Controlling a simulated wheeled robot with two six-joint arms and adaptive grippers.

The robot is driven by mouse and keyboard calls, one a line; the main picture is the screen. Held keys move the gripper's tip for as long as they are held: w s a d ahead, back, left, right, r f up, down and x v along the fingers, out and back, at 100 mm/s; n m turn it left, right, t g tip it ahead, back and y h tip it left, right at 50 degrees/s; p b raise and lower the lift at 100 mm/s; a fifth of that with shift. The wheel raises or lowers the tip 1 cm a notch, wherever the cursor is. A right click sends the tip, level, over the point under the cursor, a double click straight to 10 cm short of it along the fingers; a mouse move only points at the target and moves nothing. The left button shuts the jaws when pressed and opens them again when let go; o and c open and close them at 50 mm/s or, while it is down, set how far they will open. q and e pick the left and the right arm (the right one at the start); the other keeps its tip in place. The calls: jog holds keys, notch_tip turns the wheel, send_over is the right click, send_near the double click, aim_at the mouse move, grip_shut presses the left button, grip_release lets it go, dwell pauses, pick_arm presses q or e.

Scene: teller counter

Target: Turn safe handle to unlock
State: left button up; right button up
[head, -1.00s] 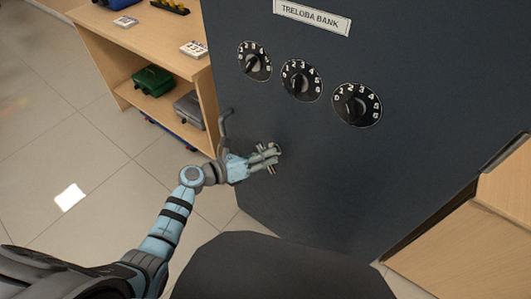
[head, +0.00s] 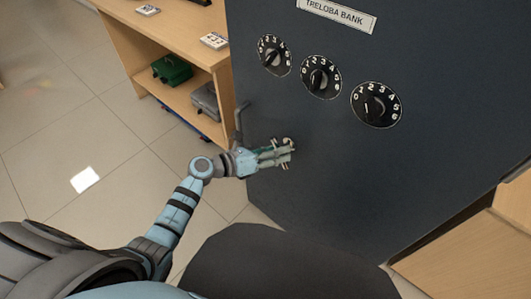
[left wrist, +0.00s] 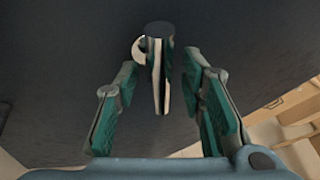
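The dark safe (head: 300,200) has a "TRELOBA BANK" label and a row of three numbered dials (head: 320,78). My left gripper (head: 288,154) is at the lower left of the safe's front, below the dials. In the head view the handle is mostly hidden by the fingers. My right gripper is not in view.
A wooden shelf unit (head: 180,45) stands left of the safe, with a green box (head: 172,69) and a grey box (head: 206,98) on its lower shelf. Wooden furniture (head: 470,240) is at the lower right. Tiled floor (head: 60,150) is open at the left.

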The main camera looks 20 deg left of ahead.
pick_arm(q)
jog(key=v, duration=1.1)
